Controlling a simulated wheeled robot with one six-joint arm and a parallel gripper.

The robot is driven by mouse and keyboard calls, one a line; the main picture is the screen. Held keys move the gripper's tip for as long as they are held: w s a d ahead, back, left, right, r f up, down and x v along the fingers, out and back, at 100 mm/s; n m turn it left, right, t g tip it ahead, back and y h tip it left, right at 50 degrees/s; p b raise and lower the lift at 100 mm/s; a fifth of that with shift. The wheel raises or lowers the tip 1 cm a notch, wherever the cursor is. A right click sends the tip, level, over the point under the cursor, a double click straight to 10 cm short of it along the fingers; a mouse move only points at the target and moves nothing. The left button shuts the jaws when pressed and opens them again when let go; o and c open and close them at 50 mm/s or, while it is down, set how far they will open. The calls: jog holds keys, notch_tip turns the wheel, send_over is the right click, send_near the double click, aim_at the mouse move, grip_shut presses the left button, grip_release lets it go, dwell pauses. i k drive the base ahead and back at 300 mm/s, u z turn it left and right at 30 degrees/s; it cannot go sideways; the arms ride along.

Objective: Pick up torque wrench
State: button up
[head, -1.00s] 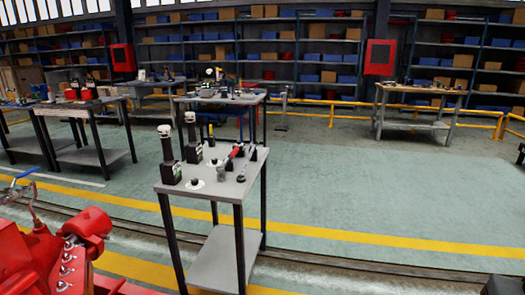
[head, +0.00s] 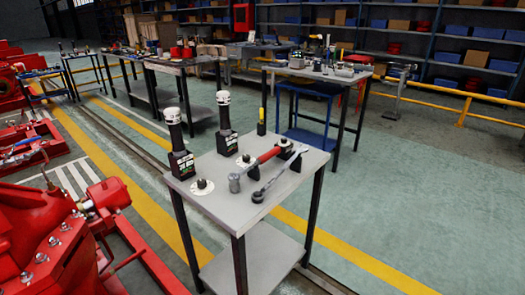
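A long, slim metal wrench with a round ratchet head, which looks like the torque wrench (head: 274,181), lies on the grey table (head: 225,208) in the middle of the head view. Its head points toward the near edge and its handle runs back to the right, seeming to rest on small dark supports. A red-handled tool (head: 262,160) with a metal head, like a mallet, lies just left of it. My gripper is not in view.
Two dark bottle-like units with white tops (head: 180,155) stand on the table's left, with small round discs (head: 203,187) nearby. Red machinery (head: 60,245) fills the lower left. A second workbench (head: 318,72) stands behind. Floor right of the table is clear.

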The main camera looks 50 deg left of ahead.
aim_at(234, 177)
jog(key=u, duration=0.6)
jog(key=i, duration=1)
jog(key=u, duration=1.65)
jog(key=i, duration=0.75)
jog(key=u, duration=0.6)
